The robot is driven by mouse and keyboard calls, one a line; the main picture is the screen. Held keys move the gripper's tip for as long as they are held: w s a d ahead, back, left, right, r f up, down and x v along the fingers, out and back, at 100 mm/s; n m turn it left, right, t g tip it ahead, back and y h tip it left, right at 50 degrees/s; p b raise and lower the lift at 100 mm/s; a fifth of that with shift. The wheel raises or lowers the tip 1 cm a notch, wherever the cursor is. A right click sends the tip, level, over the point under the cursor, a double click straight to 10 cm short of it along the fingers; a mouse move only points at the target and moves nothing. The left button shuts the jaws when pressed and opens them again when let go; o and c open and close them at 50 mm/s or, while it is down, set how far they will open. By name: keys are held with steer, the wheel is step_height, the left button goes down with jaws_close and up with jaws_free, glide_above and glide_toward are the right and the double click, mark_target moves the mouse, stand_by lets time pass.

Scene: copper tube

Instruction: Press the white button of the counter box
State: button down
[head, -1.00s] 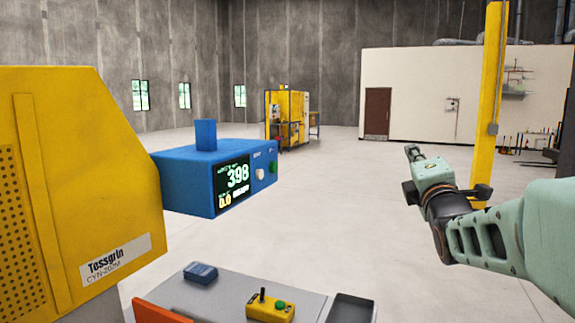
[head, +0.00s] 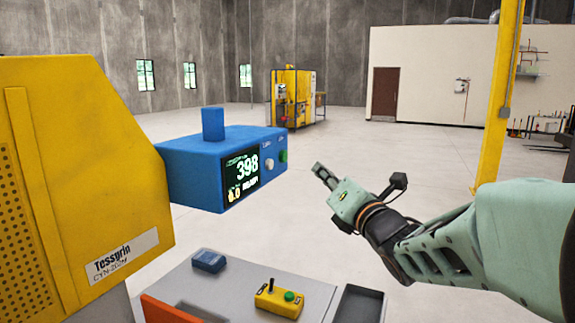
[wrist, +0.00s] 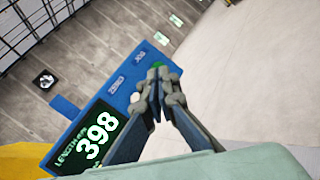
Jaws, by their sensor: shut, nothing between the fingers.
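The blue counter box (head: 190,175) is fixed beside the yellow machine, with a lit display (head: 241,176) reading 398. Its white button (head: 269,164) sits right of the display, and a green button (head: 283,156) is right of that. My gripper (head: 318,168) is shut and empty, to the right of the box and apart from the buttons in the head view. In the wrist view my gripper (wrist: 155,75) points toward the box; the white button (wrist: 135,97) shows just left of the fingertips, and the green button (wrist: 158,64) is partly hidden behind them.
The yellow machine (head: 80,170) fills the left. Below the box, a grey table (head: 235,283) carries a yellow control box (head: 279,300) with a small lever and a dark blue device (head: 208,261). The floor to the right is open.

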mark_target(270, 164)
steer(key=w+a+b, duration=0.2)
steer(key=w+a, duration=0.1)
steer(key=a, duration=0.5)
steer(key=shift+w, duration=0.1)
steer(key=shift+w+a+f+b, duration=0.1)
steer(key=shift+f+b, duration=0.05)
steer(key=shift+b, duration=0.5)
stand_by(0.9)
steer(key=shift+w+a+b, duration=0.25)
steer(key=shift+a+b, duration=0.5)
steer(key=shift+b, duration=0.5)
stand_by(0.8)
stand_by(0.3)
steer(key=shift+s+d, duration=0.35)
steer(key=shift+d, duration=0.55)
